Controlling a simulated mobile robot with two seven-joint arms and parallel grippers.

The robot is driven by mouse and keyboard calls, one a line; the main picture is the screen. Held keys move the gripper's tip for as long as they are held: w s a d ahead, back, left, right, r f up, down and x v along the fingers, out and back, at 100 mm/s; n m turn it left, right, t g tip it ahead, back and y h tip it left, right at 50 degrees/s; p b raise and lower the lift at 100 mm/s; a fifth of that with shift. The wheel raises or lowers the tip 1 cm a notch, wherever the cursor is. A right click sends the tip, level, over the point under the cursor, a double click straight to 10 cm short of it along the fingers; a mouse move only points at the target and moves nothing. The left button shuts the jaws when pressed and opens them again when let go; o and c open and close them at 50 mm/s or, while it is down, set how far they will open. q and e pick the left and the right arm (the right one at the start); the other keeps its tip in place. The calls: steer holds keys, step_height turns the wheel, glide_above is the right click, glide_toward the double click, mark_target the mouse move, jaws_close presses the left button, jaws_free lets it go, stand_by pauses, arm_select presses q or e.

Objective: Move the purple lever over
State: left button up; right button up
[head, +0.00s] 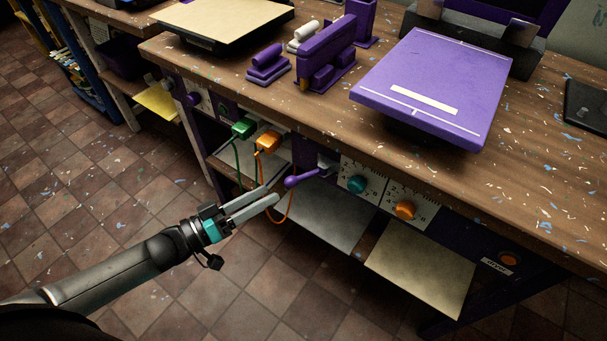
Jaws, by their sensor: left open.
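The purple lever (301,178) sticks out from the front panel under the wooden bench top, angled down to the left with a rounded end. My left gripper (272,195) comes in from the lower left. Its long grey fingers point right, and their tips are close to the lever's rounded end. The fingers are open with nothing between them. I cannot tell whether a finger touches the lever. My right gripper is not in view.
Green (243,128) and orange (267,141) plugs with cables sit left of the lever. A teal knob (357,184) and an orange knob (404,210) sit right of it. The wooden bench (215,72) carries a purple platen (440,80). Shelves lie below; tiled floor is open at left.

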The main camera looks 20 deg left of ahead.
mark_target(294, 178)
arm_select(q)
steer(key=b+x, duration=0.2)
steer(key=x, duration=0.7)
steer(key=shift+w+f, duration=0.1)
steer(key=shift+w, duration=0.05)
steer(key=shift+w+d, duration=0.5)
steer(key=shift+w, duration=0.05)
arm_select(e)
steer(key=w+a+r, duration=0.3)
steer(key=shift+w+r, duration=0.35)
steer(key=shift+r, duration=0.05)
arm_select(q)
steer(key=shift+c, duration=0.4)
steer(key=c, duration=0.9)
jaws_close()
steer(key=shift+a, duration=0.15)
